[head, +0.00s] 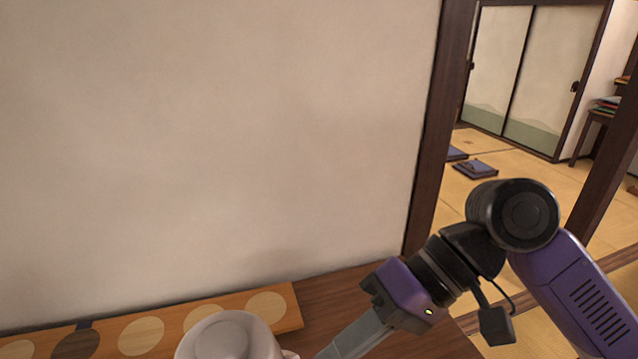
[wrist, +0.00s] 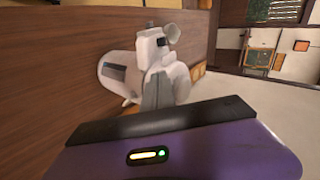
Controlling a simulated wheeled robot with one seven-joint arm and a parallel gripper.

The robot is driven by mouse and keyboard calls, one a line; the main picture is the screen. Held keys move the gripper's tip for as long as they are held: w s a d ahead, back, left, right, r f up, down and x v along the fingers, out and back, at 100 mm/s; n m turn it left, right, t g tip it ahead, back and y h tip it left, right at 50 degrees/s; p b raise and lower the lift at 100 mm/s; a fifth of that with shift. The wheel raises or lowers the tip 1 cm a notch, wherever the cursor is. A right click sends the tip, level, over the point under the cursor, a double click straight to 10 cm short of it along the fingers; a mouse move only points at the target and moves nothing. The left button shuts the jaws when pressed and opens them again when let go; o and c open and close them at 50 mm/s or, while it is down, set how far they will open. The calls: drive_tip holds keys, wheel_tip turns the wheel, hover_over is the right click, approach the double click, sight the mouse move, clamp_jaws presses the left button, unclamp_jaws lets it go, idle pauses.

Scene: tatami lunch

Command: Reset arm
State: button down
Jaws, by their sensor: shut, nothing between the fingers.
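My gripper (head: 350,338) is at the lower middle of the head view, pointing down and to the left over the brown wooden surface. Its grey fingers look closed together with nothing seen between them. Their ends run out of the bottom of the head view.
A wooden strip with pale and dark discs (head: 140,336) lies along the wall (head: 220,130). A rounded white thing (head: 228,338) is cut off below it. A dark post (head: 436,130) stands behind my arm. Beyond are tatami and dark cushions (head: 475,169).

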drive_tip(key=w+a+r+t+y, duration=0.3)
drive_tip(key=w+r+t+y, duration=0.2)
drive_tip(key=w+r+t, duration=0.65)
drive_tip(key=w+d+m+t+h, duration=0.35)
drive_tip(key=d+m+t, duration=0.35)
drive_tip(key=d+t, duration=0.25)
drive_tip(key=s+d+f+m+t+h, duration=0.1)
drive_tip(key=s+d+f+m+h, duration=0.2)
drive_tip(key=s+d+f+h, duration=0.3)
drive_tip(key=s+d+f+m+t+h, duration=0.2)
drive_tip(key=s+d+f+h, duration=0.2)
drive_tip(key=s+f+h, duration=0.35)
drive_tip(key=s+f+n+g, duration=0.2)
drive_tip(key=s+f, duration=0.2)
drive_tip(key=s, duration=0.4)
drive_tip(key=s+f+n+g+y, duration=0.1)
drive_tip(key=s+f+n+g, duration=0.1)
drive_tip(key=s+f, duration=0.3)
drive_tip(key=s+f+n+g+y, duration=0.1)
drive_tip(key=s+f, duration=0.4)
drive_tip(key=s, duration=0.7)
drive_tip(key=shift+s+d+n+g, duration=0.15)
drive_tip(key=shift+d+n+g, duration=0.2)
drive_tip(key=shift+n+g, duration=0.55)
